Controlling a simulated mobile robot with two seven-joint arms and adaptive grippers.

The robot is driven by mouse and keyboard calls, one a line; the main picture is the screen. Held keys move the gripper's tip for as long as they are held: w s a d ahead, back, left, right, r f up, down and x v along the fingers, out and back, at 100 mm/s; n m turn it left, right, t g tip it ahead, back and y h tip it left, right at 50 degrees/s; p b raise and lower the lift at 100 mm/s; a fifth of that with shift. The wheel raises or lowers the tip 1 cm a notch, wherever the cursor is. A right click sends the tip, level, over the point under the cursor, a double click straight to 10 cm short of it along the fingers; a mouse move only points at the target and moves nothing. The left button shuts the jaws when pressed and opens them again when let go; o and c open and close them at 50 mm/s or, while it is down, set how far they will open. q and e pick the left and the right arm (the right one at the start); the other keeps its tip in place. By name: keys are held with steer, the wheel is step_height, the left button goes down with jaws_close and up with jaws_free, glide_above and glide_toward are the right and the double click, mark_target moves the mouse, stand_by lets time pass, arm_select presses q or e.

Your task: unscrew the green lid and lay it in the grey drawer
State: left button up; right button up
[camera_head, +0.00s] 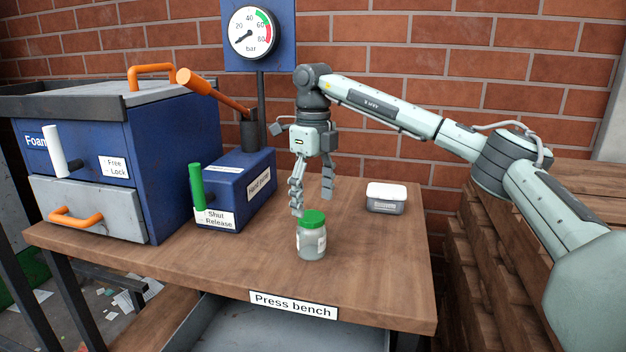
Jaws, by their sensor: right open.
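A clear glass jar (311,243) with a green lid (313,217) stands upright on the wooden press bench (370,275). The lid is on the jar. My right gripper (312,205) points down just above and behind the jar with its fingers apart. It holds nothing. One fingertip comes close to the lid's left edge; I cannot tell if it touches. A grey drawer (85,205) with an orange handle is in the lower front of the blue box at the left, and it looks shut. My left gripper is not in view.
A blue press unit (248,187) with a green lever (196,185) and orange-tipped lever stands left of the jar. A white-lidded container (386,197) is to the right. A gauge (252,33) stands behind. An open grey tray (250,330) sits under the bench. The bench's front right is clear.

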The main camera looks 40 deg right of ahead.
mark_target(313, 219)
steer(key=shift+f, duration=1.35)
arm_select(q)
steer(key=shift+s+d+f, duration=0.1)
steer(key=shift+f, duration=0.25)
arm_select(e)
steer(key=shift+c, duration=0.4)
